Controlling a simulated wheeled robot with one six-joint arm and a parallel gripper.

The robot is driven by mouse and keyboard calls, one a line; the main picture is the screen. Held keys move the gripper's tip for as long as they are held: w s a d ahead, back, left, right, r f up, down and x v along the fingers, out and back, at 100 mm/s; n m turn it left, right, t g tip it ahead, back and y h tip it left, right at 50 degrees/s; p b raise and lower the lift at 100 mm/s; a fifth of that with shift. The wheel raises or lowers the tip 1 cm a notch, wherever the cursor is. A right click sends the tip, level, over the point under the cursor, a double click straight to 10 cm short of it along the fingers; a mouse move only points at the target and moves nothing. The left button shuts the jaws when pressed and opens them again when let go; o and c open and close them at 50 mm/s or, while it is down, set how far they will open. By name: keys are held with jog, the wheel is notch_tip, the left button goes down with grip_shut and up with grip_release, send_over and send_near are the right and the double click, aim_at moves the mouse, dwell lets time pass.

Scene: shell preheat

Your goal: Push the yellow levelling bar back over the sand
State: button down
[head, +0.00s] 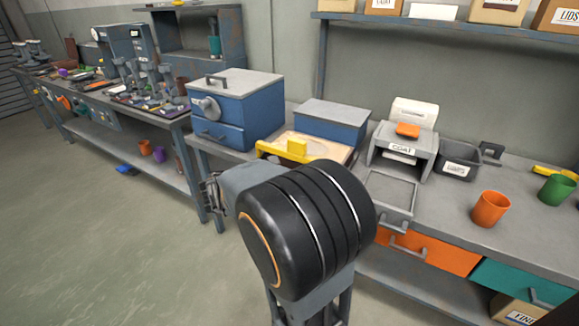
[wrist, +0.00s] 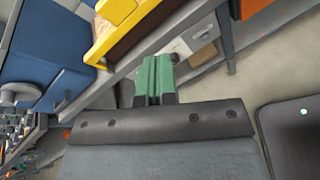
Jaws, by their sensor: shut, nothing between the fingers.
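The yellow levelling bar (head: 275,153) lies along the front side of the shallow sand box, with a raised yellow block (head: 297,146) as its grip. Pale sand (head: 318,146) shows behind it, and my arm covers part of the box's front right. My gripper (wrist: 154,62) has green fingers pressed together, empty, pointing past the bench edge. The fingers are apart from the bar. In the head view only part of the gripper shows, left of my arm, below the bench top.
A blue box with a grey lid (head: 235,95) stands left of the sand box, and a lower blue box (head: 330,120) behind it. The grey COAT stand (head: 403,150) is to the right, with an orange cup (head: 490,208) farther right. The floor in front is clear.

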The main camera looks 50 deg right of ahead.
jog(key=w+d+f+n+t+h+b, duration=0.3)
jog(key=w+n, duration=0.2)
jog(key=n, duration=0.1)
jog(key=b, duration=0.1)
send_near(294, 145)
jog(key=shift+n, duration=0.3)
jog(key=x, duration=0.7)
jog(key=shift+d+f, duration=0.1)
jog(key=shift+d, duration=0.2)
